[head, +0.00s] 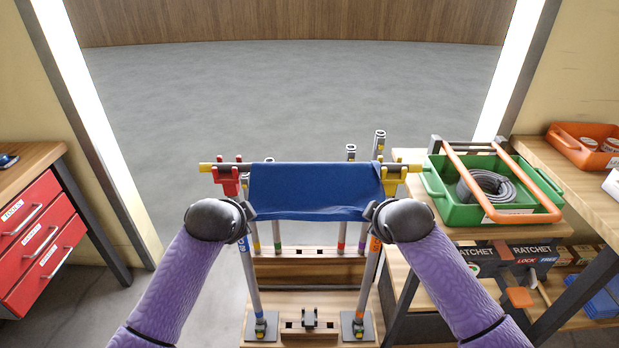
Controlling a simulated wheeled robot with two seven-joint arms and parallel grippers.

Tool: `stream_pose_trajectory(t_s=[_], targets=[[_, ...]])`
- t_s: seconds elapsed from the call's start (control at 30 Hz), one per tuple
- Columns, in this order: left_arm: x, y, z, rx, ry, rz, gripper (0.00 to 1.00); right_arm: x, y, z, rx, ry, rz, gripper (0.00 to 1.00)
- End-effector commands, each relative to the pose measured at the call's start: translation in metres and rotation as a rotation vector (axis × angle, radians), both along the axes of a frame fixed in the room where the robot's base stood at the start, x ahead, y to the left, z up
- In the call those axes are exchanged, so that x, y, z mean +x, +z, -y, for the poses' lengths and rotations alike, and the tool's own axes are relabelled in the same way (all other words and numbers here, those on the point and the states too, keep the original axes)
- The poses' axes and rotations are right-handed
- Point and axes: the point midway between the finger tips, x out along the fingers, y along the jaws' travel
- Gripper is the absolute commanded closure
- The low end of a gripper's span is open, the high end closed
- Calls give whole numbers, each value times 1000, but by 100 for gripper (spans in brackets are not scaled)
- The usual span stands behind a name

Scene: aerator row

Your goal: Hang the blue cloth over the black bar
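The blue cloth (312,190) is spread wide between two upright posts, its right side creased. The bar rests in a red holder (227,178) and a yellow holder (393,180). I cannot tell whether cloth hangs behind the bar. My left gripper (247,213) is at the cloth's near left corner and my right gripper (372,210) at its near right corner. Their fingers are mostly hidden by my wrists.
The posts stand on a wooden base (258,330) with more posts behind. A red drawer cabinet (38,235) stands left. The floor behind is clear.

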Motion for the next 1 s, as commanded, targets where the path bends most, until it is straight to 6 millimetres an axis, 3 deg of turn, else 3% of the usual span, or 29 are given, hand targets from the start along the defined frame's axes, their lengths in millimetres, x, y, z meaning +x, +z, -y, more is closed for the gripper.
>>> stream_pose_trajectory(t_s=[0.3, 0.57, 1.0], targets=[[0, -3, 0, -1, 3, 12, 100, 0, -3, 1, 1, -3, 12, 100], [0, -3, 0, -1, 2, 12, 44, 0, -3, 0, 1, -3, 11, 43], [0, -3, 0, -1, 2, 12, 41, 0, -3, 0, 1, -2, 10, 41]])
